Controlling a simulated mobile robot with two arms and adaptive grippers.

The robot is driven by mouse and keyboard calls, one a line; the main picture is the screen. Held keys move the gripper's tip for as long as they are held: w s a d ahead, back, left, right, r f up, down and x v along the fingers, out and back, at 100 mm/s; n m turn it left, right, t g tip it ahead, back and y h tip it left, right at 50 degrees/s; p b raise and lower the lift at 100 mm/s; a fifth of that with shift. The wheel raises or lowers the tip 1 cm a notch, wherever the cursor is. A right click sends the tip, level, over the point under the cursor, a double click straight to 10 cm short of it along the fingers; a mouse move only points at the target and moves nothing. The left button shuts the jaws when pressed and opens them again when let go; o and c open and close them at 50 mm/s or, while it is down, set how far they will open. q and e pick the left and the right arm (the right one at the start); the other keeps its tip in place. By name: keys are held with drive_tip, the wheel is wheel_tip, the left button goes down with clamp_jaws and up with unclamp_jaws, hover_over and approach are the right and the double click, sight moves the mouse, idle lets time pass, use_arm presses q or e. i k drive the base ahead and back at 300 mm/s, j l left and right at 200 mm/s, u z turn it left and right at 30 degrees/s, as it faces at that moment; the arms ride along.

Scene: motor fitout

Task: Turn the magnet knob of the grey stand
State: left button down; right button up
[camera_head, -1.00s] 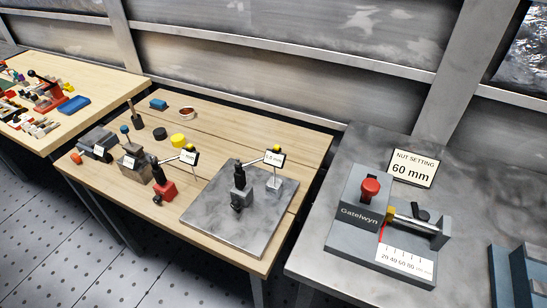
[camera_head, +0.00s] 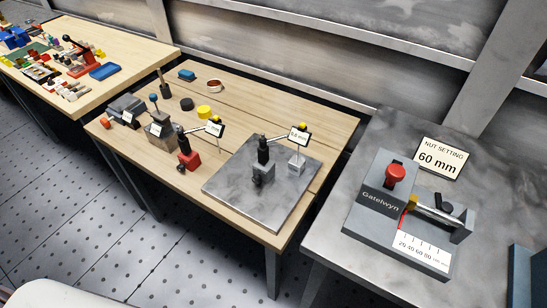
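The grey stand (camera_head: 265,173) is a small grey block with an upright black post, on the grey metal plate (camera_head: 236,188) on the wooden table. A small dark knob (camera_head: 257,181) shows low on the block's front; how it is turned is too small to tell. A thin arm reaches right from the post's top to a yellow-topped part by a white tag (camera_head: 298,134). A similar stand with a red block (camera_head: 190,161) is to its left, off the plate. Neither of my grippers is in view.
A lighter grey block (camera_head: 296,164) stands on the plate, right of the stand. A grey "Gatelwyn" device (camera_head: 379,203) with a red knob and a "60 mm" card (camera_head: 439,158) are on the right table. Another cluttered table is far left. The plate's front part is clear.

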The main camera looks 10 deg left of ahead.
sight(256, 179)
drive_tip(key=z, duration=0.8)
drive_tip(key=j+z, duration=0.4)
drive_tip(key=k+j+z, duration=0.2)
drive_tip(key=j+z, duration=0.2)
drive_tip(key=k+j+z, duration=0.15)
drive_tip(key=j+z, duration=0.25)
